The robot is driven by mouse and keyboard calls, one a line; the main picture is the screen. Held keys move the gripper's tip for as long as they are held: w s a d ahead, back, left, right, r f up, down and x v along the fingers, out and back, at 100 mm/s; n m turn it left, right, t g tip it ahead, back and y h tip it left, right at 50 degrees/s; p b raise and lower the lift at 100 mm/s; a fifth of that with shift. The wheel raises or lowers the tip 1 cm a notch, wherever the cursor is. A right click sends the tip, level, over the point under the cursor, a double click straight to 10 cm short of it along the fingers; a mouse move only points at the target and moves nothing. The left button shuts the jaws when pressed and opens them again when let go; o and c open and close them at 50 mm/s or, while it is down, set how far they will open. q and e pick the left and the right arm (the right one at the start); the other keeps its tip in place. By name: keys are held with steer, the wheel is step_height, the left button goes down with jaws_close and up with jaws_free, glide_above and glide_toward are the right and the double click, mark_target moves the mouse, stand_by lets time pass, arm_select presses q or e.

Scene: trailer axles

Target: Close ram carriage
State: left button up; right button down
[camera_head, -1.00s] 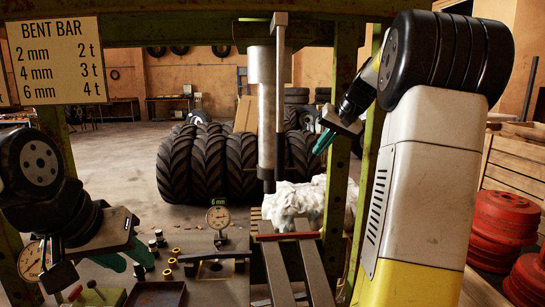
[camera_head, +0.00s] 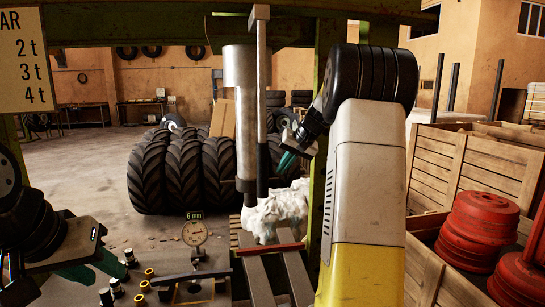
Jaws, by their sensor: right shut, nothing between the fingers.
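The ram carriage (camera_head: 240,75) is a grey cylinder with a slimmer ram below it, hanging from the green press frame (camera_head: 150,27). A long upright grey bar (camera_head: 261,100) stands close along its right side. My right gripper (camera_head: 285,162), with teal fingers, is shut and empty, just right of the bar at the ram's lower part. Contact with the bar cannot be made out. My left gripper (camera_head: 93,267) is low at the left, over the bench and far from the ram. Its two green fingers stand apart with nothing visible between them.
A dial gauge marked 6 mm (camera_head: 194,235) stands on the bench, with several small black and yellow pieces beside it. Two grey rails (camera_head: 275,280) and a red bar (camera_head: 270,249) lie below the ram. Large tyres (camera_head: 180,172) stand behind. Wooden crates (camera_head: 470,165) and red discs (camera_head: 475,230) are right.

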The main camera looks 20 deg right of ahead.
steer(key=shift+w+a+f, duration=0.15)
steer(key=shift+w+a, duration=0.2)
steer(key=shift+a, duration=0.3)
steer(key=shift+w+a+f, duration=0.2)
steer(key=shift+w+a, duration=0.15)
steer(key=shift+a, duration=0.35)
steer(key=shift+w+a+f, duration=0.15)
steer(key=shift+w+a, duration=0.2)
steer(key=shift+a, duration=0.3)
steer(key=shift+a, duration=0.1)
steer(key=w+a, duration=0.3)
steer(key=a, duration=2)
steer(key=shift+a, duration=0.2)
